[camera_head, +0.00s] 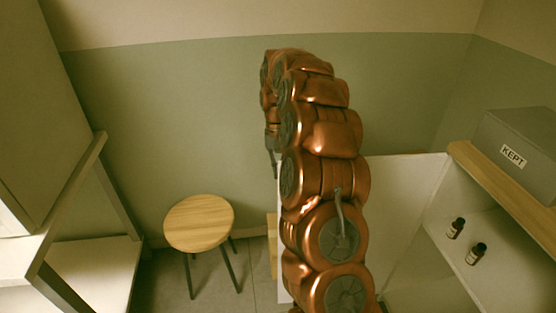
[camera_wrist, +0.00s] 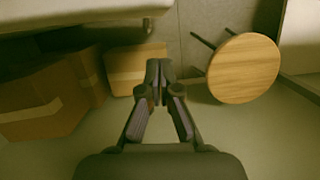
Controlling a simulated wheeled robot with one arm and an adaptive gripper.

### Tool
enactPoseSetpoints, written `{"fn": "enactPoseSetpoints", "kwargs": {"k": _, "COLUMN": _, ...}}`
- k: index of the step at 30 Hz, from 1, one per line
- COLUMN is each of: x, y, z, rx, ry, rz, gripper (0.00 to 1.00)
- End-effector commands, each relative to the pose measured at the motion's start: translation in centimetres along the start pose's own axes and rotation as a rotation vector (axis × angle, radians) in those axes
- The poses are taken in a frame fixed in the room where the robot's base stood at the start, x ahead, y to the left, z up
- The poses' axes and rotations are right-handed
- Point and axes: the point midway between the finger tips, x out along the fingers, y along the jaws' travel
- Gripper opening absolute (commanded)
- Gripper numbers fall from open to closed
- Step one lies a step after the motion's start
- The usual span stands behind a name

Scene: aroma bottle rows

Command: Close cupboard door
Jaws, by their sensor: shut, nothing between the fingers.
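The cupboard (camera_head: 470,235) stands at the right in the head view, with a wooden top and pale shelves. Its door appears to be the white panel (camera_head: 405,190), standing open and partly hidden behind my arm. In the head view my gripper (camera_head: 273,163) is partly hidden beside the panel's left edge. I cannot tell whether it touches the door.
Two small dark bottles (camera_head: 456,228) (camera_head: 476,254) stand on the cupboard shelf. A grey box labelled KEPT (camera_head: 520,140) sits on top. A round wooden stool (camera_head: 200,223) stands left of my arm. Cardboard boxes (camera_wrist: 45,100) lie on the floor. A white shelf unit (camera_head: 85,270) is at left.

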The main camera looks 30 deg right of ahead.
Motion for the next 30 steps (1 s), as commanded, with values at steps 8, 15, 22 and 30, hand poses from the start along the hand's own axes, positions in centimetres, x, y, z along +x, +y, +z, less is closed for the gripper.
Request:
{"fn": "enactPoseSetpoints", "kwargs": {"k": 8, "x": 0.3, "y": 0.0, "z": 2.2, "rx": 0.000, "ry": 0.003, "rz": 0.000, "gripper": 0.00}}
{"fn": "enactPoseSetpoints", "kwargs": {"k": 15, "x": 0.7, "y": 0.0, "z": 3.4, "rx": -0.001, "ry": 0.000, "rz": 0.000, "gripper": 0.00}}
{"fn": "enactPoseSetpoints", "kwargs": {"k": 22, "x": 0.7, "y": 0.0, "z": 3.6, "rx": 0.000, "ry": 0.001, "rz": 0.000, "gripper": 0.00}}
{"fn": "enactPoseSetpoints", "kwargs": {"k": 30, "x": 0.7, "y": 0.0, "z": 3.6, "rx": -0.001, "ry": 0.001, "rz": 0.000, "gripper": 0.00}}
